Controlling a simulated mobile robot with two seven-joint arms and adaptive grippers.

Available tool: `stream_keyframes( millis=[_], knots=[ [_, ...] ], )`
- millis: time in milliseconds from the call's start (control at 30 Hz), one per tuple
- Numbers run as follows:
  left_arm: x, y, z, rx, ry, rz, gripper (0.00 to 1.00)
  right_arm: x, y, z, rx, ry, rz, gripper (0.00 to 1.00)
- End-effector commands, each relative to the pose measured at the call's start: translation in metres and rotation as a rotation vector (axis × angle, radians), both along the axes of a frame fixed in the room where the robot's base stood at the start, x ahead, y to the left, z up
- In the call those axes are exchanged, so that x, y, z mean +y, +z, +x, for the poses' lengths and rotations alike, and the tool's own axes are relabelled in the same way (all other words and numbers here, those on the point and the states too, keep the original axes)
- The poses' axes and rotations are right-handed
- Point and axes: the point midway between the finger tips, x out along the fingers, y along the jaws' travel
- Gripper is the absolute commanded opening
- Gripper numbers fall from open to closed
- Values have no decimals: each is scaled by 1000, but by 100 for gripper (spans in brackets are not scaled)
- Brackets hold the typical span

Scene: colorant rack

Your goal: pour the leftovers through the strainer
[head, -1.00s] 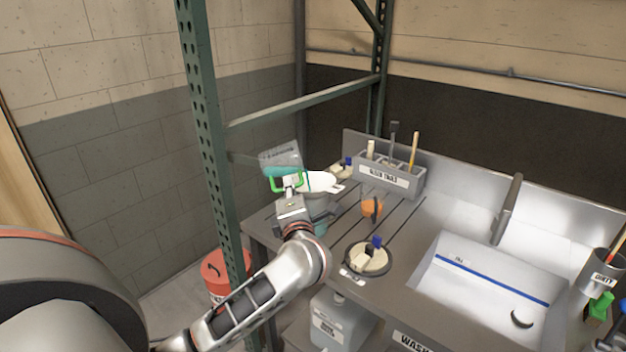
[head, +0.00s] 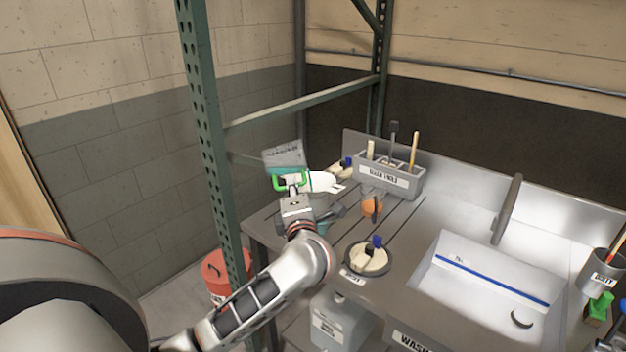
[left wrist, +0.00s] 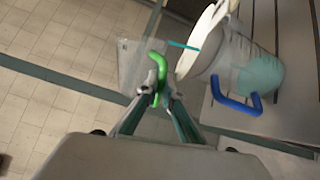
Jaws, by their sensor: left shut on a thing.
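My left gripper (head: 295,190) is shut on the green handle of a clear jug (head: 284,158) with teal liquid. The jug is tilted above the drainboard's left end; its handle (left wrist: 158,75) shows between the fingers in the left wrist view. There, a thin teal stream (left wrist: 183,45) runs from the jug to the white strainer (left wrist: 206,42). The strainer (head: 322,181) sits on top of a second clear jug (left wrist: 235,60) with a blue handle (left wrist: 240,105). Teal liquid shows inside this second jug. In the head view my arm partly hides it. My right gripper is not in view.
A green rack post (head: 207,130) stands left of the bench. A grey tool holder (head: 390,178), an orange item (head: 372,207) and a round dish with brushes (head: 368,258) stand nearby. The sink (head: 490,285) is at right. A red bucket (head: 215,270) is below.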

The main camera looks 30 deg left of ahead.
Motion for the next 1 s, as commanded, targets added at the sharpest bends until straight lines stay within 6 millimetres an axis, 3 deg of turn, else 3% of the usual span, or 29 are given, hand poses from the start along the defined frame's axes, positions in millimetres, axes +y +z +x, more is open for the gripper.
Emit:
stream_keyframes(
  millis=[1000],
  knots=[
    [0,4,0,45,2,58,0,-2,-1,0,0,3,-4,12]
  ],
)
